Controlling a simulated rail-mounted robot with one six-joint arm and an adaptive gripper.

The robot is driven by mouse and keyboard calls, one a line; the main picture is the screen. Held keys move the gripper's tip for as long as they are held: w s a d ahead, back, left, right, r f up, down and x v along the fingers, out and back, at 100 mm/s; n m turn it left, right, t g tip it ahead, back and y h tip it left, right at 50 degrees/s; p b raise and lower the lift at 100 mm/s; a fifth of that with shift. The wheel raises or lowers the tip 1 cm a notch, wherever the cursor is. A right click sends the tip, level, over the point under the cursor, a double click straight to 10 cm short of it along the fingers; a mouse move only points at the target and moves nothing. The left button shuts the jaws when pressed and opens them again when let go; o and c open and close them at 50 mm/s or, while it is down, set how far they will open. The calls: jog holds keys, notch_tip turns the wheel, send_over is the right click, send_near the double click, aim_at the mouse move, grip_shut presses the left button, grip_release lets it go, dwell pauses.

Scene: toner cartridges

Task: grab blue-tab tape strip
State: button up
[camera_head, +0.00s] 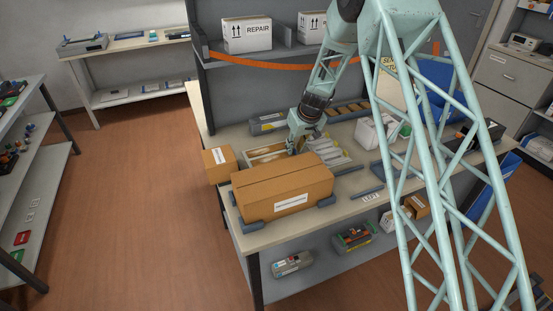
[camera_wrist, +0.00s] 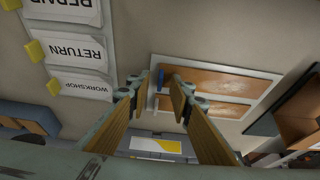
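My gripper (camera_wrist: 159,82) is open in the wrist view, its two fingers apart with nothing between them. It points at a shallow tray (camera_wrist: 272,77) with brown compartments, and the fingertips overlap the tray's left end in the picture. In the head view my gripper (camera_head: 297,143) is low over the worktable, behind a large cardboard box and beside the tray (camera_head: 252,161). White label strips with yellow tabs, reading REPAIR, RETURN (camera_wrist: 74,48) and WORKSHOP, lie upside down at the left of the wrist view.
The large cardboard box (camera_head: 283,186) stands in front of my gripper, with a small box (camera_head: 218,163) at its left. A grey cartridge (camera_head: 267,124) lies behind the tray. White containers (camera_head: 372,134) stand to the right. Shelf boxes (camera_head: 247,34) sit above the table's back.

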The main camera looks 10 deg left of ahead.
dwell(0.4)
grip_shut()
jog(key=shift+r, duration=0.1)
notch_tip(320, 180, up, 10)
jog(key=p, duration=0.1)
dwell(0.8)
dwell(0.5)
